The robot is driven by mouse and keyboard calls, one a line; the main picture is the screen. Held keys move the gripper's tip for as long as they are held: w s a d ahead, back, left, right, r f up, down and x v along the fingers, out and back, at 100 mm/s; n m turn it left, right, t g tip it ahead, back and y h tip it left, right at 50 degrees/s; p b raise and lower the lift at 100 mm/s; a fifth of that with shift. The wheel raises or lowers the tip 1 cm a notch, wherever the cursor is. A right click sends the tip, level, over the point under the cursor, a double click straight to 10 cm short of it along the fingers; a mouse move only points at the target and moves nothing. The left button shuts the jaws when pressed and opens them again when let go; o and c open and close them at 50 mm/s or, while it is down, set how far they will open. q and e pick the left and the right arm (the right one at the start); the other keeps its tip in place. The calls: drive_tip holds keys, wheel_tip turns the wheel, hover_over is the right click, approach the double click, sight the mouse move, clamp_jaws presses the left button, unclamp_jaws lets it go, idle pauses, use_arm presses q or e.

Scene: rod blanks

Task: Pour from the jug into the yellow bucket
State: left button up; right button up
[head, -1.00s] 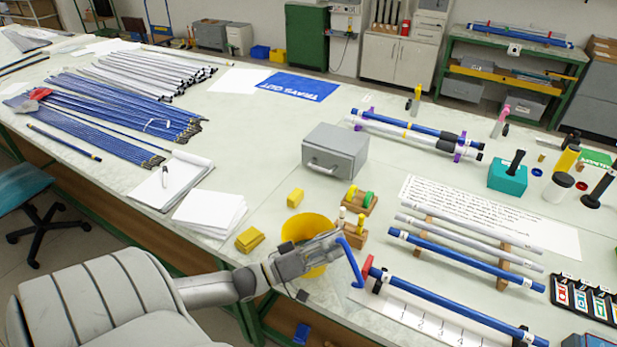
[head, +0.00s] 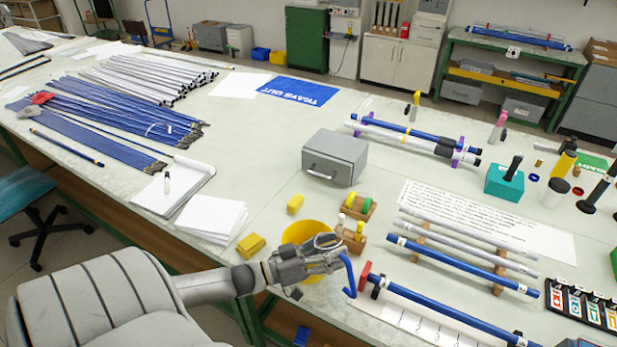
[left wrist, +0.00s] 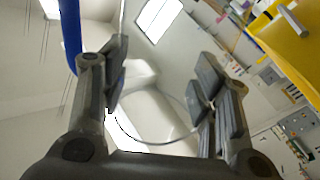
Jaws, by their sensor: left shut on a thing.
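The yellow bucket (head: 303,231) stands near the front edge of the table, partly hidden behind my left gripper (head: 322,262). The bucket also shows at the upper right of the left wrist view (left wrist: 298,55). My left gripper is shut on the jug, which looks clear, with a round rim (head: 327,241) and a blue handle (head: 348,274). The jug is at the bucket's right front side, its rim showing as a ring. In the left wrist view the blue handle (left wrist: 70,35) is at the upper left. I cannot tell what the jug holds. My right gripper is out of view.
A grey metal box (head: 335,157) stands farther back. Blue and white rods on supports (head: 455,257) fill the right side.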

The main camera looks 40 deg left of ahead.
sight(332, 240)
use_arm(q)
drive_tip(key=shift+m, duration=0.5)
drive_tip(key=m, duration=0.1)
drive_tip(key=f+m, duration=0.1)
drive_tip(key=m, duration=0.1)
drive_tip(key=shift+w+a+g, duration=0.1)
drive_tip(key=shift+a+g, duration=0.2)
drive_tip(key=shift+g, duration=0.1)
drive_tip(key=shift+r+p, duration=0.1)
drive_tip(key=shift+p, duration=0.2)
wheel_tip(332, 240, up, 5)
drive_tip(key=p, duration=0.4)
drive_tip(key=shift+p, duration=0.4)
